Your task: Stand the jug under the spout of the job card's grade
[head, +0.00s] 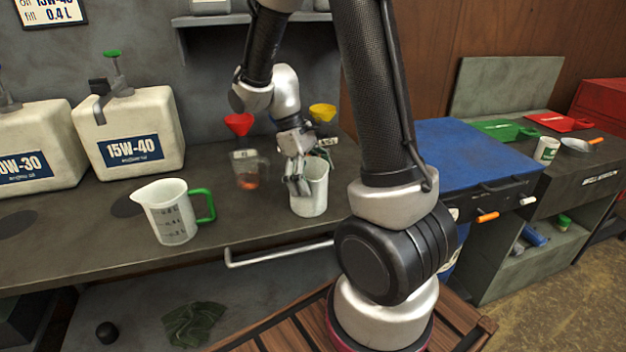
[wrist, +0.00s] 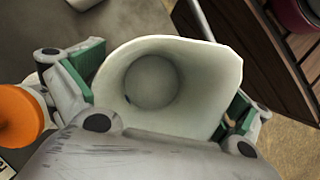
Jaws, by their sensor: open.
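The job card (head: 50,8) at the top left reads 15W-40, fill 0.4 L. The white 15W-40 can (head: 130,133) has a green-topped tap with a spout (head: 98,110) on its front left. A translucent jug (head: 170,212) with a green handle and level marks stands upright on the bench, in front of that can and to the right of a dark round spot (head: 127,206). My gripper (head: 299,184) is open over a plain white container (head: 313,195) farther right. In the wrist view the green-padded fingers flank this container's wide mouth (wrist: 150,80); contact cannot be told.
Another can (head: 35,148), its label partly cut off, stands at the left. A clear jug (head: 249,170) with reddish contents stands between the handled jug and my gripper. Red (head: 238,123) and yellow (head: 322,112) funnels are behind. A rail (head: 275,255) runs along the bench front.

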